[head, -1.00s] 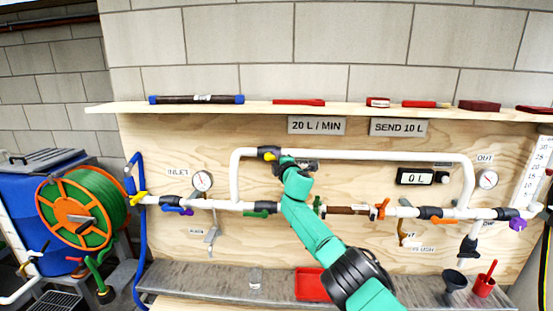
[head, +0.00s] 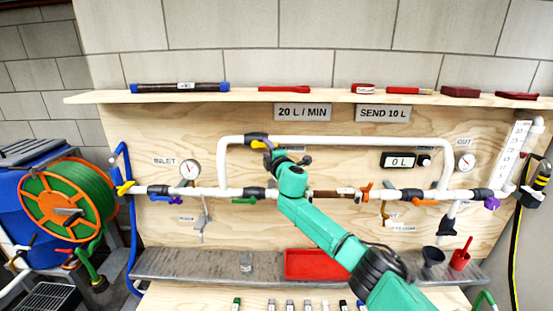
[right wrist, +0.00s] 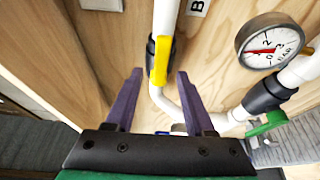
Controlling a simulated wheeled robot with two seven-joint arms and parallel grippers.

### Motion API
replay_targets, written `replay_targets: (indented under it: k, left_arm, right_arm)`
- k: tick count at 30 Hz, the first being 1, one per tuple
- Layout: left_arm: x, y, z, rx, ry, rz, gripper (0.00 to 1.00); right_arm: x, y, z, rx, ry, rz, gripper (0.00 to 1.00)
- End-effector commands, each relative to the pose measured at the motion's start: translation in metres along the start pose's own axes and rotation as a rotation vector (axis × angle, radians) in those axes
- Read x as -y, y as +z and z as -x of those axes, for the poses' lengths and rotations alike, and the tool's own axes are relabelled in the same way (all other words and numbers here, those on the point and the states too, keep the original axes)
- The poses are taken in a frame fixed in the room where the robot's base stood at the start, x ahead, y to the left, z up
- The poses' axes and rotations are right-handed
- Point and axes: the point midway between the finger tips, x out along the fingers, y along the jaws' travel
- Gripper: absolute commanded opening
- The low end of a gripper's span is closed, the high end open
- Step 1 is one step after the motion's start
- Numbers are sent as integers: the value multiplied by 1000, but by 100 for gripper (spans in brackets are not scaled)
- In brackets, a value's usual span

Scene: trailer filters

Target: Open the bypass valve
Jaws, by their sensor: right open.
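The bypass valve is a dark body (head: 256,137) on the raised white pipe loop, with a yellow handle (head: 257,145). In the right wrist view the yellow handle (right wrist: 160,62) appears roughly in line with its pipe. My right gripper (head: 270,153) is at the handle in the head view, partly hidden by its own wrist. In the right wrist view my gripper (right wrist: 159,77) is open, its purple fingers on either side of the handle's lower end. I cannot tell whether they touch it. My left gripper is out of view.
Below run the main white pipe (head: 225,193) and a green handle (head: 244,200). A gauge (head: 190,169) is left of the loop. A wooden shelf (head: 230,96) is above.

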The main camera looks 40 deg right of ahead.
Motion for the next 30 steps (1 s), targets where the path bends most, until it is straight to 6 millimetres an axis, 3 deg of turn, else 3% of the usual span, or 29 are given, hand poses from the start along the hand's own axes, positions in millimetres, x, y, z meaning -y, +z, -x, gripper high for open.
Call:
replay_targets:
  k: [9,15,30]
  left_arm:
    - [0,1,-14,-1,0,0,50]
    - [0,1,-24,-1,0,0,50]
    - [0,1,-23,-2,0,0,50]
  right_arm:
    - [6,0,61,-2,-4,6,54]
    - [4,-1,90,-2,-2,3,54]
    - [0,-2,95,-3,-1,1,54]
